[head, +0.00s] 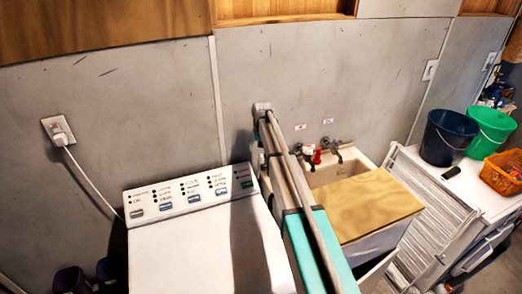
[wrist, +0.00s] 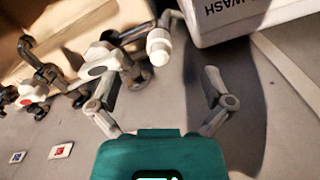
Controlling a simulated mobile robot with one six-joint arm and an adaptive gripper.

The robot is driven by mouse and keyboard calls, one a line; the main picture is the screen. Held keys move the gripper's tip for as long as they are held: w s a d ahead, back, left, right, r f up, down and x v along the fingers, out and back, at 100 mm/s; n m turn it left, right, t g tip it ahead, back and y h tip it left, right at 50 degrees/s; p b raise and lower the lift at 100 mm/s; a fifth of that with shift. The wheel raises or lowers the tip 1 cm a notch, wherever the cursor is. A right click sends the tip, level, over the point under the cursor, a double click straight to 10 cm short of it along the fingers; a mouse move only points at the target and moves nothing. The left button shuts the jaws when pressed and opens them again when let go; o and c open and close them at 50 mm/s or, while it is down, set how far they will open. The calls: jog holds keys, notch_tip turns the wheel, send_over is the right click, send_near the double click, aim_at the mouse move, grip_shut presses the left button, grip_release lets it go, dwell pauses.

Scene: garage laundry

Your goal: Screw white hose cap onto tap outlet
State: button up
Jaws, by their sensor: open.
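In the wrist view the white hose cap (wrist: 159,46) is a pale, short cylinder with a narrower end, joined to a grey piece above it. It lies just beyond the fingertips of my gripper (wrist: 160,80), nearer the left one. The gripper is open, with nothing between its fingers. In the head view red-handled plumbing (head: 317,157) and a dark tap (head: 336,150) show on the wall; my arm hides the gripper.
A washing machine (head: 190,255) stands left of my arm; its edge (wrist: 245,22) is close in the wrist view. A sink with a wooden board (head: 368,203) is to the right. A folded rack (head: 430,215), buckets (head: 450,135) and an orange basket (head: 503,172) are farther right.

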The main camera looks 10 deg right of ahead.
aim_at(261, 155)
jog(key=shift+n, duration=1.7)
jog(key=shift+n, duration=2.9)
jog(key=shift+f, duration=0.1)
jog(key=shift+f+b, duration=2.1)
jog(key=shift+b, duration=0.15)
jog(key=shift+c, duration=0.3)
grip_shut()
